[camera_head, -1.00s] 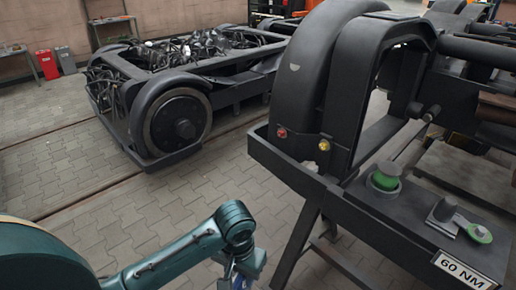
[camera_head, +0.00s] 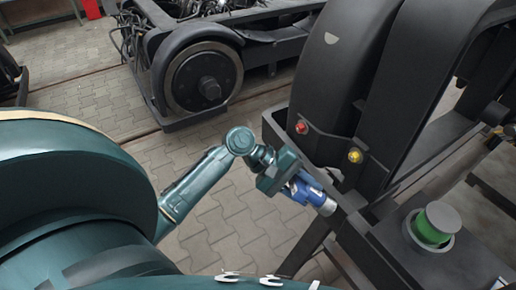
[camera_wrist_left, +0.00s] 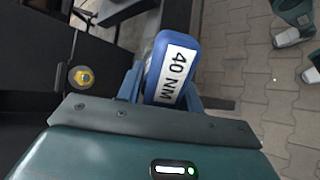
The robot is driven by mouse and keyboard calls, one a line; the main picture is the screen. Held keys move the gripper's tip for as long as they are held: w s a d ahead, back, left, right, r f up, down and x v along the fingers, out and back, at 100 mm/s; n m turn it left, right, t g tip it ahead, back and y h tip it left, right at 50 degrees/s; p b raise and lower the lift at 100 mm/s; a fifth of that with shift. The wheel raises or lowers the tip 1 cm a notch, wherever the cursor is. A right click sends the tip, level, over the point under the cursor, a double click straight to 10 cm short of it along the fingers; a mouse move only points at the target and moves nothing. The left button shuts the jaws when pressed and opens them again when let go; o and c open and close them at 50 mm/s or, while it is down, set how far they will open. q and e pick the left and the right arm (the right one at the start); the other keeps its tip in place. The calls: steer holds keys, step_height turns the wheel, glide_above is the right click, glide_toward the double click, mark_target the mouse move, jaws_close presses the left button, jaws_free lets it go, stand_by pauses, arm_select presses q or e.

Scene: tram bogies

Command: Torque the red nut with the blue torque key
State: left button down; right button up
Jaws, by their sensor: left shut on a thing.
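My left gripper (camera_head: 290,185) is shut on the blue torque key (camera_head: 315,195), beside the black frame. The key's label reads 40 NM in the left wrist view, where the key (camera_wrist_left: 173,68) sits between the fingers (camera_wrist_left: 163,98). The red nut (camera_head: 301,127) is on the frame's side face, above the gripper in the head view. The key is apart from it. The red nut cannot be made out in the wrist view.
A yellow nut (camera_head: 355,156) sits right of the red one; it also shows in the wrist view (camera_wrist_left: 82,76). A green cylinder with a grey top (camera_head: 436,224) stands on the frame's ledge (camera_head: 390,240). Another bogie (camera_head: 205,80) stands behind. Paved floor is clear between.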

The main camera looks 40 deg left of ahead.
arm_select(q)
steer(key=w+a+r+n+t+y, duration=0.1)
steer(key=a+n+t+y, duration=0.1)
steer(key=a+n+t, duration=0.3)
steer(key=w+a+r+n+t+y+b, duration=0.1)
steer(key=a+n+t, duration=0.3)
steer(key=a+t, duration=0.4)
steer(key=w+a, duration=0.1)
steer(key=a, duration=0.2)
steer(key=shift+n+y, duration=0.4)
arm_select(e)
steer(key=shift+s+a+f+y, duration=0.25)
steer(key=shift+s+a+y, duration=0.05)
arm_select(q)
steer(key=shift+s+r+b, duration=0.1)
steer(key=shift+s+b, duration=0.05)
steer(key=shift+b, duration=0.15)
arm_select(e)
steer(key=shift+w, duration=0.1)
arm_select(q)
steer(key=x, duration=0.6)
steer(key=shift+w, duration=0.35)
arm_select(e)
steer(key=shift+f, duration=0.1)
arm_select(q)
steer(key=shift+d+r, duration=0.1)
